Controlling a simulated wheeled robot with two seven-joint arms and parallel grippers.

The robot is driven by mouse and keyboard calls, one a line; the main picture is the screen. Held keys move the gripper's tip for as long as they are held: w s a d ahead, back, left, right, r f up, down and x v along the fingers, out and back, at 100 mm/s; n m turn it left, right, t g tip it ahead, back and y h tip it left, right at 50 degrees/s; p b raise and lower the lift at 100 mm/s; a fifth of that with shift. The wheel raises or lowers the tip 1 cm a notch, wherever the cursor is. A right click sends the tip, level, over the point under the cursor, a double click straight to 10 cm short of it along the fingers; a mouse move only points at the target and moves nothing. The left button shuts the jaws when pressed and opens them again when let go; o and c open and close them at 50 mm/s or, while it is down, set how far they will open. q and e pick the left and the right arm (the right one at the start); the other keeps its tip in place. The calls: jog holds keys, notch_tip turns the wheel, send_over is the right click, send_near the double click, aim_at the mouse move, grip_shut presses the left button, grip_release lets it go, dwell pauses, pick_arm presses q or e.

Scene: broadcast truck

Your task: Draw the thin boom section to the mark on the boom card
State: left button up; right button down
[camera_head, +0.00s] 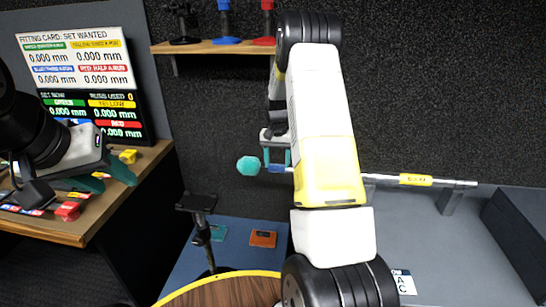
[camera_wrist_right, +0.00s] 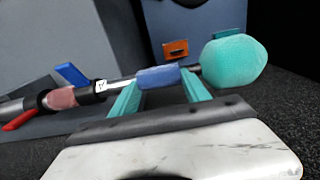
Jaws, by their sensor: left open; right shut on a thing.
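The boom pole (camera_head: 378,177) lies level across the right side of the head view, with a yellow label band (camera_head: 415,180). A teal foam ball (camera_head: 248,166) is at its left end. In the right wrist view, a blue sleeve (camera_wrist_right: 158,77) sits on the thin section beside the teal ball (camera_wrist_right: 235,62). My right gripper (camera_head: 277,158) is shut on this blue sleeve, with its teal fingers at either end (camera_wrist_right: 160,94). My arm hides the pole's middle in the head view. My left gripper (camera_head: 108,176) is open over the wooden desk. I cannot identify the boom card.
Red and blue levers (camera_wrist_right: 72,74) and a pink collar (camera_wrist_right: 62,98) are further along the boom. A screen (camera_head: 85,85) headed "FITTING CARD: SET WANTED" stands behind the desk (camera_head: 90,222). A partly hidden card (camera_head: 404,282) lies at lower right. A black stand (camera_head: 200,225) rises left of centre.

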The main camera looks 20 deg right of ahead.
aim_at(243, 160)
jog(key=w+a, duration=0.2)
jog(key=a, duration=0.1)
jog(key=w+a, duration=0.1)
jog(key=a, duration=0.3)
jog(key=w+a, duration=0.2)
jog(key=a, duration=0.2)
jog(key=shift+w+a, duration=0.2)
jog(key=shift+w, duration=0.1)
jog(key=c, duration=0.5)
grip_release()
jog(key=shift+r, duration=3.95)
